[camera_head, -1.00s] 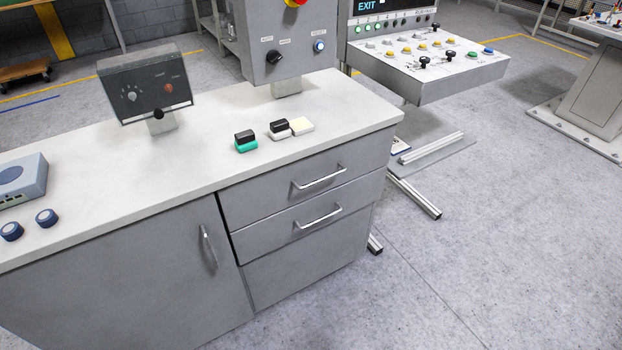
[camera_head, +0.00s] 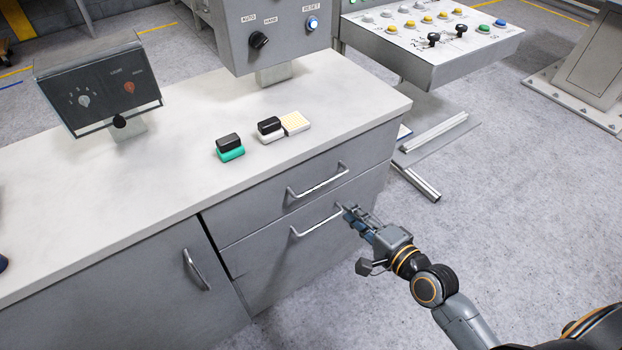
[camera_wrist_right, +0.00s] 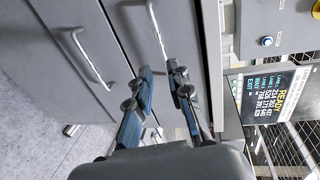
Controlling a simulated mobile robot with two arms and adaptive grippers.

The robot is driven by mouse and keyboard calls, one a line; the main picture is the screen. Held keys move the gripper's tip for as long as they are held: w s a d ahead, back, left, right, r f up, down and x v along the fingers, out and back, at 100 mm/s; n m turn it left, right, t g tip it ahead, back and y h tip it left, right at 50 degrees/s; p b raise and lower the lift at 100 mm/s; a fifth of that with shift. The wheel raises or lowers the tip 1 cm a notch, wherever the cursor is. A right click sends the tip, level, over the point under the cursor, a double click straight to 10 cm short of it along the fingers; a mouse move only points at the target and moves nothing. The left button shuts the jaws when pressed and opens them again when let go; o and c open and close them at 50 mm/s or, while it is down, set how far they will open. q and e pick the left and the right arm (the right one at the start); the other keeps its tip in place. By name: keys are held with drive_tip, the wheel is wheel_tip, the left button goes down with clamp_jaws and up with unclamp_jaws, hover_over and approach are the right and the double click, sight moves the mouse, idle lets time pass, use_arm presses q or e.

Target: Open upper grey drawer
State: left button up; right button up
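The upper grey drawer (camera_head: 262,218) is shut in the cabinet's front, just under the worktop. Its bar handle (camera_head: 318,182) also shows in the right wrist view (camera_wrist_right: 156,28), ahead of the gap between my fingers. My right gripper (camera_head: 350,212) is open and empty. In the head view its tips overlap the right end of the lower drawer's handle (camera_head: 316,222). In the right wrist view the two fingers of my right gripper (camera_wrist_right: 161,72) stand apart, and the lower handle (camera_wrist_right: 88,58) lies left of them. My left gripper is not in view.
The worktop (camera_head: 170,190) carries a green-and-black block (camera_head: 230,148), a white-and-black block (camera_head: 270,130), a cream block (camera_head: 295,122) and a dark control box (camera_head: 100,85). A cupboard door (camera_head: 150,285) is left of the drawers.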

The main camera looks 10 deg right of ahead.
sight(319, 186)
drive_tip(key=x, duration=1.3)
drive_tip(key=shift+w, duration=0.25)
clamp_jaws()
